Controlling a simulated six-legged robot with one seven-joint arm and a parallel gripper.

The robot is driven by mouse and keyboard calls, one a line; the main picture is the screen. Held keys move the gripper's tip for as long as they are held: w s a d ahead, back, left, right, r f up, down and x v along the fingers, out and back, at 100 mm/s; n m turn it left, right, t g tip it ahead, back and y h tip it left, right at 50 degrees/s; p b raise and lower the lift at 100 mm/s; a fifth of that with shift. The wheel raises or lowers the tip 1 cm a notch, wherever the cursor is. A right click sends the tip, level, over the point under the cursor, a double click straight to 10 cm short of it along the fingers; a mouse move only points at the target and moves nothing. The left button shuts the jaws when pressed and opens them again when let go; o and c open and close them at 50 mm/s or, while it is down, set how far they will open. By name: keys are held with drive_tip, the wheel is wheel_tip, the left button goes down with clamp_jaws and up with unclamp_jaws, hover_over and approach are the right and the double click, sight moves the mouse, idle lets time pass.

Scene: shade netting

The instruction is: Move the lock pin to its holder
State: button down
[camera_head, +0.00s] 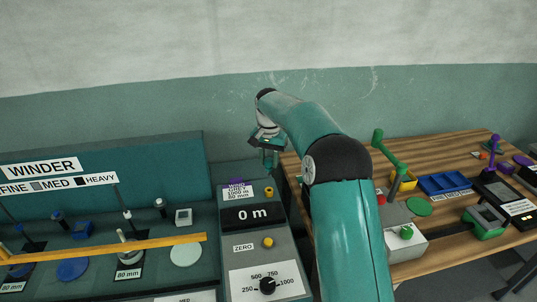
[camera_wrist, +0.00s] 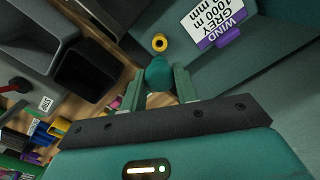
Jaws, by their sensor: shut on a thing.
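My gripper (camera_wrist: 160,84) is shut on a rounded teal piece (camera_wrist: 157,72), seen between its two fingers in the wrist view; it appears to be the lock pin, with its lower part hidden. In the head view my gripper (camera_head: 270,156) hangs at the far end of the arm, above the gap between the winder panel and the wooden table. A yellow ring with a dark centre (camera_wrist: 159,43) sits on the green panel just beyond the held piece, apart from it in the picture. It looks like the holder and also shows as a yellow piece in the head view (camera_head: 269,191).
A label card (camera_wrist: 220,25) in a purple clip stands beside the ring. The counter box (camera_head: 252,217) reads 0 m. The winder station (camera_head: 150,215) fills the left. The wooden table (camera_head: 450,160) at right holds a blue tray (camera_head: 444,183) and a green crank (camera_head: 390,150).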

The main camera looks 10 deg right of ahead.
sight(269, 174)
drive_tip(key=shift+w+f, duration=0.1)
drive_tip(key=shift+f, duration=0.65)
drive_tip(key=shift+s+f, duration=0.2)
drive_tip(key=shift+f, duration=0.1)
drive_tip(key=shift+f, duration=0.15)
drive_tip(key=shift+w+f, duration=0.15)
drive_tip(key=shift+f, duration=0.05)
drive_tip(key=shift+w+f, duration=0.15)
drive_tip(key=shift+f, duration=1.55)
drive_tip(key=shift+f, duration=1.05)
